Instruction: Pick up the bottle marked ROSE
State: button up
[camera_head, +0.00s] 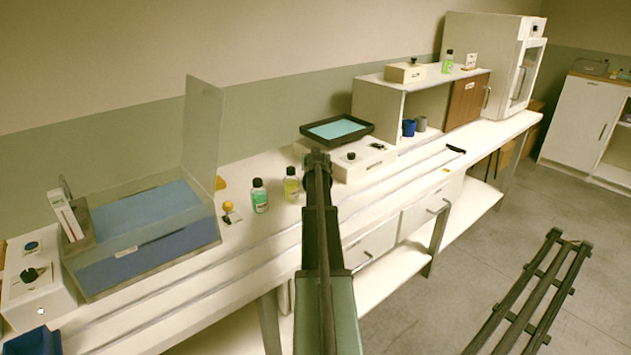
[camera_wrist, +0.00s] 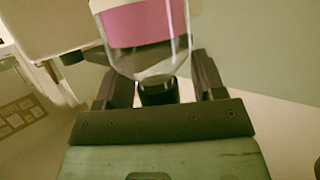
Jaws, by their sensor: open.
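My gripper (camera_wrist: 163,80) is open in the wrist view, one dark finger on each side. A clear bottle with a pink band (camera_wrist: 140,22) shows there upside down, its dark cap between the fingers; I cannot tell whether they touch. No lettering is readable on it.
A blue water bath (camera_head: 150,248) with a raised clear lid (camera_head: 202,130) stands left. A white stirrer box (camera_head: 360,160) and a black-rimmed tray (camera_head: 362,128) stand right of my gripper. Farther right are a shelf unit (camera_head: 372,98) and another green bottle (camera_head: 447,63). The front bench strip is mostly clear.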

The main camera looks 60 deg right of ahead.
grip_shut()
dwell(0.3)
notch_tip(320, 180, up, 20)
jog(key=p, duration=2)
